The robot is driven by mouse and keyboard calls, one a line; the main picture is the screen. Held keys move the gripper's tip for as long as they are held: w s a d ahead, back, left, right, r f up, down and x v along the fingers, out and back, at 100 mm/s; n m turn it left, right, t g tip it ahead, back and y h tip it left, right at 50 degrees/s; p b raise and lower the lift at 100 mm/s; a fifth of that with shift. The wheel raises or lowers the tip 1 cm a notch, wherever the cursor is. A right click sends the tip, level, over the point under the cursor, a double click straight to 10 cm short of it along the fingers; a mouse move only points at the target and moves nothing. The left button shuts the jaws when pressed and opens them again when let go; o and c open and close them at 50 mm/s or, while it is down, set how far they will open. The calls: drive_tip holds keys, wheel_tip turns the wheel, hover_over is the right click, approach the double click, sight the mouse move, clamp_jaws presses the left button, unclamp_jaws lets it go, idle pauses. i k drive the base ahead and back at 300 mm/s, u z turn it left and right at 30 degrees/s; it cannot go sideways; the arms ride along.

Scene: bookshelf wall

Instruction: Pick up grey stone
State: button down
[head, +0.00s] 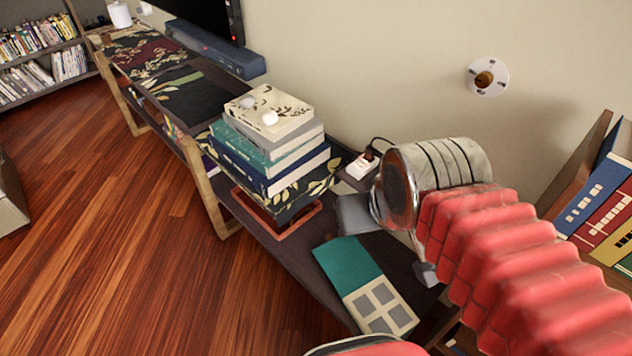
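A small grey stone (248,101) lies on the top book of a stack on the low bench. A paler, whitish stone (269,118) lies close in front of it on the same book. My gripper (391,244) is to the right of the stack, low over the bench and partly hidden behind my wrist. Its two grey fingers show wide apart, with nothing visible between them. It is well clear of both stones.
The book stack (268,161) stands on the dark bench (285,246). A teal and cream book (362,285) lies flat below my gripper. A white power socket (361,167) sits behind. Upright books (597,215) stand at right. The wooden floor at left is clear.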

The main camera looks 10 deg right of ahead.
sight(247, 101)
drive_tip(key=u, duration=1.9)
drive_tip(key=i, duration=2.75)
